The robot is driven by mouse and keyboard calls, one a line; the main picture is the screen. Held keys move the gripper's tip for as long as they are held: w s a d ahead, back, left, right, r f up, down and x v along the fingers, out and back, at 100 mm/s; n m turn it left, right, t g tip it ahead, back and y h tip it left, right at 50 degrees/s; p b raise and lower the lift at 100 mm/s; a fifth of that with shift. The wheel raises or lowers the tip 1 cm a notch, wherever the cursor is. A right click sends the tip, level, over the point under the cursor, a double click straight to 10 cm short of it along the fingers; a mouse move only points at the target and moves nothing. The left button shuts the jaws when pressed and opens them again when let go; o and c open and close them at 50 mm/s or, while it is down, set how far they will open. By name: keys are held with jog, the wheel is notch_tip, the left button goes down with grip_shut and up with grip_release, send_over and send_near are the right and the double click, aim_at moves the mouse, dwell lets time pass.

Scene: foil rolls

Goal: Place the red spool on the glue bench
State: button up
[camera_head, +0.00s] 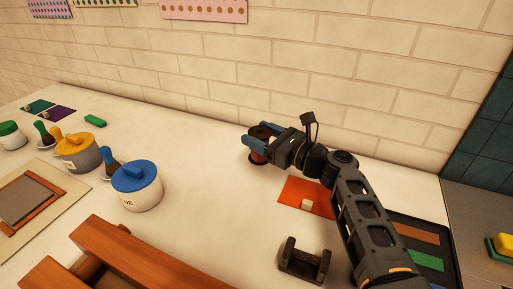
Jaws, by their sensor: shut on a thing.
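The red spool (258,157) is upright, with a dark brown top and a dark lower rim. My gripper (256,141) is shut on it, its blue fingers reaching around the spool from the right. Part of the spool is hidden by the fingers. The white glue bench (215,235) carries glue pots and lies under the spool. I cannot tell whether the spool's base touches the bench top.
A blue-lidded pot (137,187) and a yellow-lidded pot (77,153) stand at left. An orange mat (304,193) with a small pale block lies right of the spool. A black cradle (303,262) stands in front. The brick wall is behind.

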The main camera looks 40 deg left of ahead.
jog(key=shift+f+b, duration=1.75)
jog(key=shift+f, duration=0.15)
jog(key=shift+f, duration=0.15)
jog(key=o, duration=1.1)
jog(key=shift+r, duration=0.25)
jog(key=d+p, duration=0.6)
jog(key=d, duration=0.6)
jog(key=shift+s+p, duration=0.2)
jog(key=shift+p, duration=0.2)
